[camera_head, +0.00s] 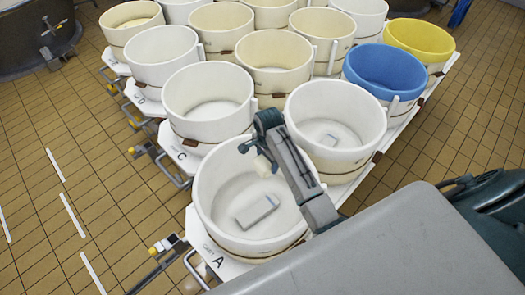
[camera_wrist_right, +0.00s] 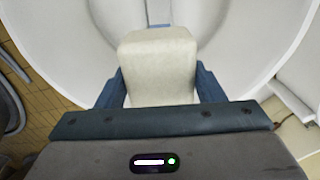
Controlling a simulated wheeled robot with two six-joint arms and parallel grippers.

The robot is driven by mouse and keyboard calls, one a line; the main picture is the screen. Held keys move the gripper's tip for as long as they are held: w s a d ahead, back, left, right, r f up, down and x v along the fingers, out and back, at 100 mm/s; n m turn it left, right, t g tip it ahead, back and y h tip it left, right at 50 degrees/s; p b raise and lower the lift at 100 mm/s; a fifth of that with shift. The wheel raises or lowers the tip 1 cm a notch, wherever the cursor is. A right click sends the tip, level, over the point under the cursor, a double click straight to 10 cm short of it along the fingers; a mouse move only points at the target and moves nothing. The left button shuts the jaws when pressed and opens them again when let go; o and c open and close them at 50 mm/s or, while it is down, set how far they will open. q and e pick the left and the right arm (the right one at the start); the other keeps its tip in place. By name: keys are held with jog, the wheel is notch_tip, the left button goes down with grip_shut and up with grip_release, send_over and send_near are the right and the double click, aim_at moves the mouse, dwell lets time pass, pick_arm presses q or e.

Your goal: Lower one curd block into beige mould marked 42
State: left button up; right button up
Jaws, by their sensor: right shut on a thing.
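My right gripper (camera_head: 264,152) is shut on a pale cream curd block (camera_wrist_right: 158,65). In the right wrist view its blue fingers press the block from both sides. In the head view the block (camera_head: 262,166) is small and partly hidden by the gripper. It hangs over the inside of the nearest white mould (camera_head: 210,180), by its back rim and above its floor. A flat grey-white piece (camera_head: 256,212) lies on that mould's floor. Several beige moulds (camera_head: 275,62) stand farther back. I cannot read a 42 on any mould. My left gripper is not in view.
A white mould (camera_head: 336,110) stands right behind the nearest one, and another (camera_head: 208,100) to the left. Blue (camera_head: 384,72) and yellow (camera_head: 420,42) moulds are at the right. The moulds stand on white carts with letters. Tiled floor (camera_head: 60,150) is open at left.

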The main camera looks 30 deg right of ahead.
jog(key=shift+s+f, duration=0.15)
jog(key=shift+f, duration=0.5)
notch_tip(320, 180, down, 4)
jog(key=shift+r+b, duration=0.15)
jog(key=shift+b, duration=0.25)
jog(key=shift+f+b, duration=5.85)
jog(key=shift+f, duration=5.5)
jog(key=shift+f+b, duration=0.55)
jog(key=shift+f, duration=0.3)
jog(key=o, duration=1.3)
